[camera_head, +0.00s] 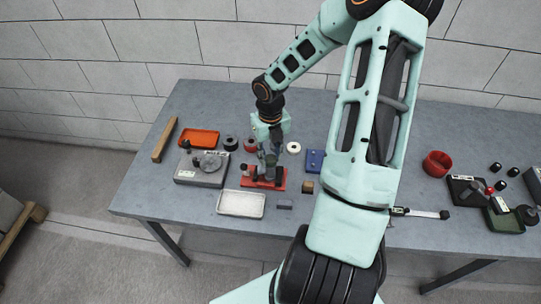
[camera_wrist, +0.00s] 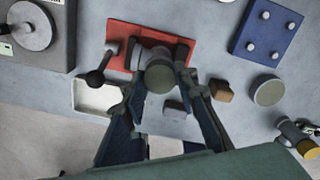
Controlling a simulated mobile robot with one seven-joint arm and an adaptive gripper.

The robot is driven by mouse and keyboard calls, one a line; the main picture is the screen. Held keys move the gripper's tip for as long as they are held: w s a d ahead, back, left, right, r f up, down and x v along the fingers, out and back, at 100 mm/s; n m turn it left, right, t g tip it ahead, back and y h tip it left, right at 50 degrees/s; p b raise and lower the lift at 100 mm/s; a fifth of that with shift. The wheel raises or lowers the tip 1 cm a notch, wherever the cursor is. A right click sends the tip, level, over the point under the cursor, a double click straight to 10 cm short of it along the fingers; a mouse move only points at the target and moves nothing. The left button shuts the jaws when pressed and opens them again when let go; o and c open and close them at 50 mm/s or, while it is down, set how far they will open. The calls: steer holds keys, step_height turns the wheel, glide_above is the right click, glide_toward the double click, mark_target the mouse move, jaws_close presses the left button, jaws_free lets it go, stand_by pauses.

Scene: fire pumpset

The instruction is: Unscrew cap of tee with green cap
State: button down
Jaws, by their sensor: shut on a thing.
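The tee (camera_wrist: 152,55) stands on a red base plate (camera_wrist: 122,33) in the wrist view. Its round, dull grey-green cap (camera_wrist: 159,78) faces the wrist camera. My gripper (camera_wrist: 161,84) has one finger on each side of this cap and is shut on it. A dark lever with a ball end (camera_wrist: 95,79) sticks out to the left of the tee. In the head view my gripper (camera_head: 267,150) reaches down over the red base plate (camera_head: 263,182), and the tee is mostly hidden behind its fingers.
A white tray (camera_head: 241,204) lies in front of the base plate. A grey device with a disc (camera_head: 201,169) stands to the left, with an orange tray (camera_head: 199,139) behind it. A blue block (camera_head: 315,161) and a brown block (camera_head: 307,187) are to the right.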

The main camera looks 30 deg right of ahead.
steer(key=n, duration=0.3)
steer(key=c, duration=1.7)
jaws_free()
steer(key=shift+o, duration=0.2)
